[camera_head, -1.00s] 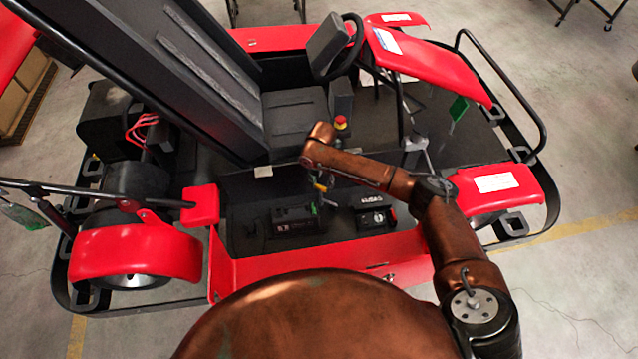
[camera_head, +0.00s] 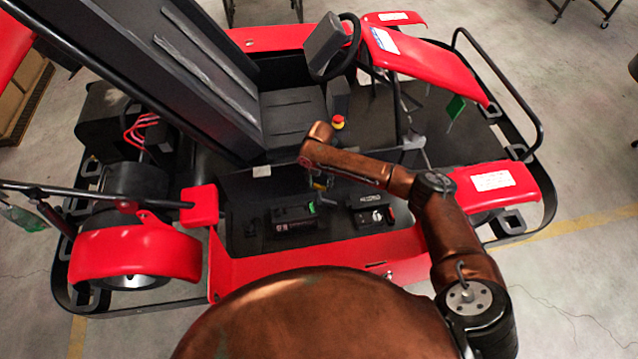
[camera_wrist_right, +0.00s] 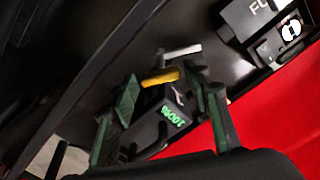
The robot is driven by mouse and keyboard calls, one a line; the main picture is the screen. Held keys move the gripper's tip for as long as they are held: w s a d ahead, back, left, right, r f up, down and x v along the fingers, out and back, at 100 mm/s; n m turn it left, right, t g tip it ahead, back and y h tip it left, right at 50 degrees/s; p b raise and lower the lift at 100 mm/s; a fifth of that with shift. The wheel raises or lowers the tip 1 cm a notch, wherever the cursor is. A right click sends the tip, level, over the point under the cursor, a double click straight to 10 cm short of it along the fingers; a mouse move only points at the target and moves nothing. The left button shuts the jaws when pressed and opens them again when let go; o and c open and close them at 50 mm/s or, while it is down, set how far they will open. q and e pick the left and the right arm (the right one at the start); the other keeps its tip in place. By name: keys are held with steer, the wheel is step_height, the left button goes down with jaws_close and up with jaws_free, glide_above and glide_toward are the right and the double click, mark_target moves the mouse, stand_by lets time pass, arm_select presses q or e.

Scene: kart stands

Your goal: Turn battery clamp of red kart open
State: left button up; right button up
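The red kart's battery (camera_head: 293,217) sits in the black side bay; its green "100%" display shows in the right wrist view (camera_wrist_right: 173,116). A yellow handle (camera_wrist_right: 161,77), apparently the battery clamp, lies above the battery, with a pale grey bar (camera_wrist_right: 182,52) just beyond it. My right gripper (camera_wrist_right: 165,108) is open, its green-padded fingers on either side of the battery top and yellow handle. I cannot tell whether they touch. In the head view my right gripper (camera_head: 320,180) points down over the bay, partly hidden by its arm. My left gripper is not in view.
A black box with a white dial (camera_head: 370,215) sits right of the battery. The red side panel (camera_head: 330,257) edges the bay nearest me. The seat (camera_head: 293,115) and red-topped button (camera_head: 338,122) stand just beyond my right arm. Open floor lies to the right.

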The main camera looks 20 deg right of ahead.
step_height(320, 180, up, 12)
stand_by(0.6)
